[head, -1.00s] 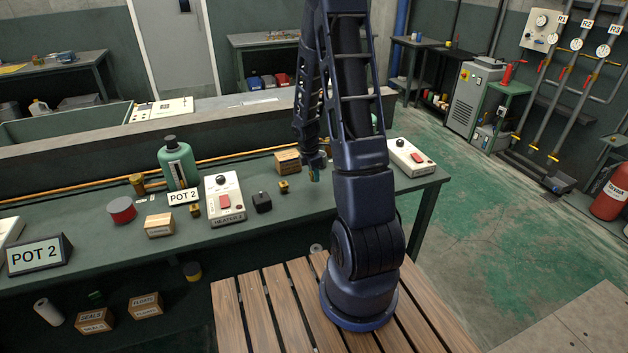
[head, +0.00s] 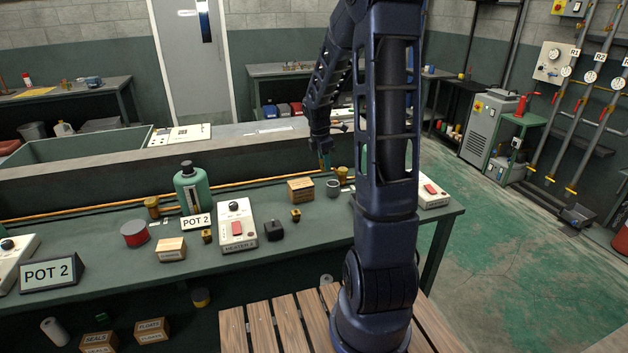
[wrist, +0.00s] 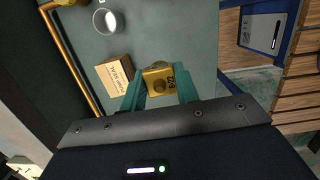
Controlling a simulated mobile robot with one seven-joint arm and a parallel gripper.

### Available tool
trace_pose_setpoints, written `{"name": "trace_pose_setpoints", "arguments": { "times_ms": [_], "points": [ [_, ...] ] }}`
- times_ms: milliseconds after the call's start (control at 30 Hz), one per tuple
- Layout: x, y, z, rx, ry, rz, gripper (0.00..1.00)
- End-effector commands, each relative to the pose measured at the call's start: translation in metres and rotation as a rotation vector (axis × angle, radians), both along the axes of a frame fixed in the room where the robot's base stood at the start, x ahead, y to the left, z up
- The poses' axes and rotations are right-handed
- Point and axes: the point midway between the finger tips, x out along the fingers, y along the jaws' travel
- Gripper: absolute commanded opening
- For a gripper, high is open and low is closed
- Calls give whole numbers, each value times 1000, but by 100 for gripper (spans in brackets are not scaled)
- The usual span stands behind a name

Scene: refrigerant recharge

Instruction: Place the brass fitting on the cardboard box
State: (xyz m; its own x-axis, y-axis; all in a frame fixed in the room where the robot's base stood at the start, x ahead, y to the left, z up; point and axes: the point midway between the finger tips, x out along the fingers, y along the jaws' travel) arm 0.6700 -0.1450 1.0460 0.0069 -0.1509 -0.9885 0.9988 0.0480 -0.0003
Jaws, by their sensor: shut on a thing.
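My gripper (head: 325,163) is raised above the back of the green bench, just above and right of a cardboard box (head: 301,190) in the head view. In the wrist view its teal fingers (wrist: 159,88) are shut on a brass fitting (wrist: 158,80), a gold block with dark markings. The cardboard box also shows in the wrist view (wrist: 114,73), left of the fingers, with printed lettering and a bare top. Another small brass piece (head: 296,215) stands on the bench in front of the box.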

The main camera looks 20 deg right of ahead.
Motion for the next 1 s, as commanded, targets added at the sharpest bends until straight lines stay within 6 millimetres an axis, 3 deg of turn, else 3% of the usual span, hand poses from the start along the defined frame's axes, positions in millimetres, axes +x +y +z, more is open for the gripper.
{"name": "trace_pose_setpoints", "arguments": {
  "times_ms": [300, 433, 567, 733, 1000],
  "points": [
    [97, 35, 45, -1, -3, -26, 5],
    [123, 47, 59, 1, -3, -37, 5],
    [137, 53, 66, 2, -1, -45, 5],
    [140, 55, 50, 2, 2, -48, 5],
    [140, 56, -9, 2, 3, -46, 5]
  ]
}}
